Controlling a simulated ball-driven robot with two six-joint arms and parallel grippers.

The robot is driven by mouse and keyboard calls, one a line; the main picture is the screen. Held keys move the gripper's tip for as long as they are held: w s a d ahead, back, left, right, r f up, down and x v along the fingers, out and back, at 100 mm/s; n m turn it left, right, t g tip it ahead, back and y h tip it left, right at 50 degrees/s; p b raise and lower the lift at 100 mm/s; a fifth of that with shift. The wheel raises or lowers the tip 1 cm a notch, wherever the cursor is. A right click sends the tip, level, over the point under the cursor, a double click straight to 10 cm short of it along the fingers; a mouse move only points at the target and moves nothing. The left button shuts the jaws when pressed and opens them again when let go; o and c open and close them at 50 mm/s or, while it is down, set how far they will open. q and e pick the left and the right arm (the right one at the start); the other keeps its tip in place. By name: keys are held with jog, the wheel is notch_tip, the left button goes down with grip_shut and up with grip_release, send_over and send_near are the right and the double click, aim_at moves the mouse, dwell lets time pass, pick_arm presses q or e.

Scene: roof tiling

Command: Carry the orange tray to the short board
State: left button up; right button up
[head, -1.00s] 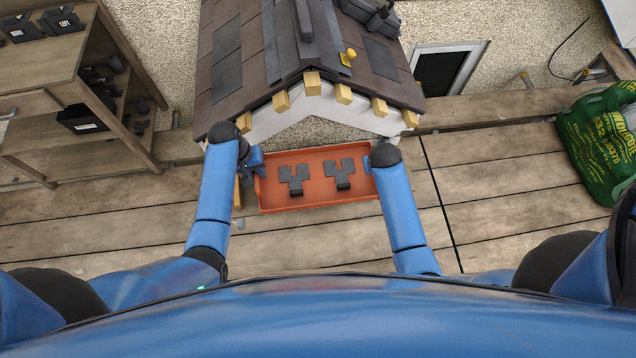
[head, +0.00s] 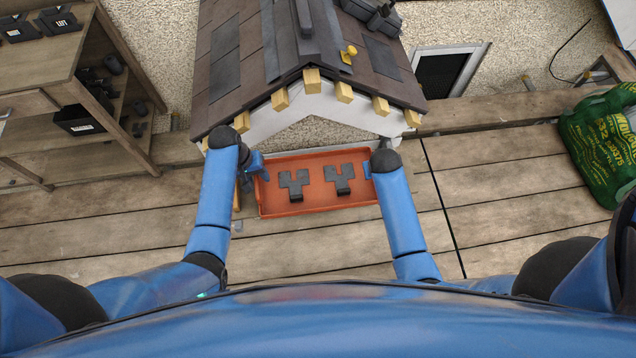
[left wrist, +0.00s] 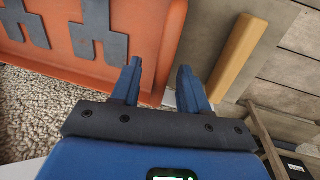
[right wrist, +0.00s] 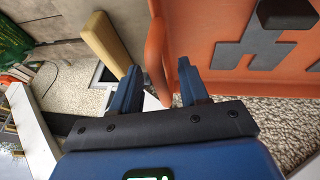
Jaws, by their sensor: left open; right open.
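The orange tray (head: 290,208) lies level in front of the small model roof, with two dark grey T-shaped pieces (head: 295,183) in it. My left gripper (head: 260,163) is open at the tray's left end. In the left wrist view the tray's rim (left wrist: 172,45) shows between the open fingers (left wrist: 160,75). My right gripper (head: 368,168) is at the tray's right end, mostly hidden by my arm. In the right wrist view its open fingers (right wrist: 158,82) have the rim (right wrist: 155,50) between them. Whether the fingers touch the rim, I cannot tell. I cannot tell which board is the short board.
The model roof (head: 235,70) stands just beyond the tray, with yellow rafter ends. A wooden shelf (head: 90,130) with black boxes stands at left. A green bag (head: 597,150) lies at right. A yellow wooden bar (left wrist: 240,50) is beside the tray. Planks nearer me are clear.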

jog(key=shift+r, duration=0.2)
pick_arm(q)
notch_tip(320, 180, up, 12)
jog(key=a, duration=0.2)
jog(key=shift+a+f, duration=0.15)
pick_arm(e)
jog(key=v, duration=1.1)
jog(key=shift+s+r, duration=0.25)
pick_arm(q)
jog(key=shift+s, duration=0.1)
jog(key=s+a+f+t+y, duration=0.1)
jog(key=s+a+f+t, duration=0.1)
jog(key=s+f+t, duration=0.5)
jog(key=s+a+r+t, duration=0.1)
jog(key=s+r+t, duration=0.4)
jog(key=s+r, duration=0.2)
jog(key=s+a+r+m+t+y, duration=0.1)
jog(key=s+r+t, duration=0.4)
jog(key=s+r, duration=0.3)
notch_tip(320, 180, up, 5)
jog(key=shift+a+f+t, duration=0.2)
jog(key=shift+a+t, duration=0.05)
jog(key=shift+t, duration=0.05)
pick_arm(e)
jog(key=s+d+r+m+t+y, duration=0.1)
jog(key=s+d+r+t, duration=0.1)
jog(key=s+r+t, duration=1.1)
jog(key=s, duration=0.4)
jog(key=shift+s+r+y, duration=0.2)
jog(key=shift+y, duration=0.2)
